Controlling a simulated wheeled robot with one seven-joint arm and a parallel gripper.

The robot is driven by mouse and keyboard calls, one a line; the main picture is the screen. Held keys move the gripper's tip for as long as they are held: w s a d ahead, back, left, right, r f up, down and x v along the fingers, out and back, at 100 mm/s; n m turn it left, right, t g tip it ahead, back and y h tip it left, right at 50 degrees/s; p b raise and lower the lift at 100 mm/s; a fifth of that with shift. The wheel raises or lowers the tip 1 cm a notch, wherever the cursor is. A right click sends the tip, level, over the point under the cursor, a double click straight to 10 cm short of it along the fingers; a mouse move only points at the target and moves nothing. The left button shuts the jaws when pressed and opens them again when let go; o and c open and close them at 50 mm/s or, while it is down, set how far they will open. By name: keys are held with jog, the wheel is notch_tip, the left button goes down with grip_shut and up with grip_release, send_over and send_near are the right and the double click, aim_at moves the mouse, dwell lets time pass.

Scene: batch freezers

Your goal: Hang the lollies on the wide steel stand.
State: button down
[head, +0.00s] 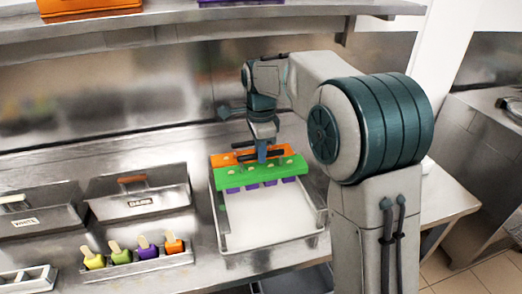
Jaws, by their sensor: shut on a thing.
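The wide steel stand (221,226) is a low frame with raised side rails and a pale floor, on the counter at the picture's middle. A green bar (215,176) spans it, with several purple lollies (268,183) hanging beneath and pale stick ends on top. An orange bar (222,159) lies across just behind it, partly hidden by my gripper. My gripper (262,158) points down at the middle of the bars and is shut, seemingly on the green bar. Whether the green bar rests on the rails cannot be told.
At the front left, a steel holder (140,268) has several upright lollies in yellow, green, purple and orange. Behind it are lidded steel bins labelled DARK (140,204) and WHITE (35,221). A shelf (180,18) with coloured boxes runs above.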

jog(key=shift+f+b, duration=0.8)
jog(key=shift+f, duration=0.55)
dwell(0.7)
jog(key=c, duration=1.3)
grip_release()
jog(key=shift+c, duration=0.2)
notch_tip(320, 180, up, 14)
jog(key=shift+f, duration=0.1)
